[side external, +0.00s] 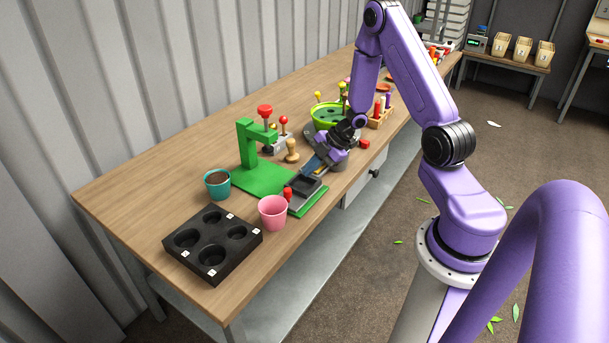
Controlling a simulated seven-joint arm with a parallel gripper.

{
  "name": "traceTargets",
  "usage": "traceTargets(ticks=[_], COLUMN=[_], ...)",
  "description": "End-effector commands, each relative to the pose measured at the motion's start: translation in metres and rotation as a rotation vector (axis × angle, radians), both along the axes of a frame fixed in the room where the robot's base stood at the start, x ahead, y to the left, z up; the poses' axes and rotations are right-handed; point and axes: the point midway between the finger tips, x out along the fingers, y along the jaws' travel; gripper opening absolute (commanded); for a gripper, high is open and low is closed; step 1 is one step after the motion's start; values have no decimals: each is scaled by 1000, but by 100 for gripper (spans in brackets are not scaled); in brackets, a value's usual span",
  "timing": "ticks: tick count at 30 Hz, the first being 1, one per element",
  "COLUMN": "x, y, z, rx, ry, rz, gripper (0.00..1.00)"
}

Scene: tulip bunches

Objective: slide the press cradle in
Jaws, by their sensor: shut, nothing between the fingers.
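The green press (246,150) stands on the bench, with an upright post, an overhanging arm and a flat green base. The press cradle (305,188) appears to be the dark grey block on a slide at the right side of this base, out from under the press arm. A small red knob (287,193) is at its near end. My gripper (314,166) is shut and empty, low at the far end of the cradle. Whether it touches the cradle I cannot tell. My wrist hides part of the bench behind.
A pink cup (273,212) stands close to the cradle's near end. A teal pot (217,184) and a black tray with round wells (190,262) are nearer. A wooden stamp (292,151), green bowl (322,118) and rack (378,119) stand beyond.

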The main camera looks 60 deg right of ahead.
Motion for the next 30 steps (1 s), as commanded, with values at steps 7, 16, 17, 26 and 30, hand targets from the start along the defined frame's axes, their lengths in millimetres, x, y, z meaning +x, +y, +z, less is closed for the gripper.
traceTargets(ticks=[7, 16, 17, 26, 30], x=[12, 15, 15, 29, 48], y=[10, 12, 12, 12, 12], z=[-20, -25, -25, -25, -25], rx=[0, -1, -1, 0, -1], ry=[1, 0, 0, -3, -2], rz=[1, 0, 0, 1, 2], gripper=[0, 0, 0, 0, 0])
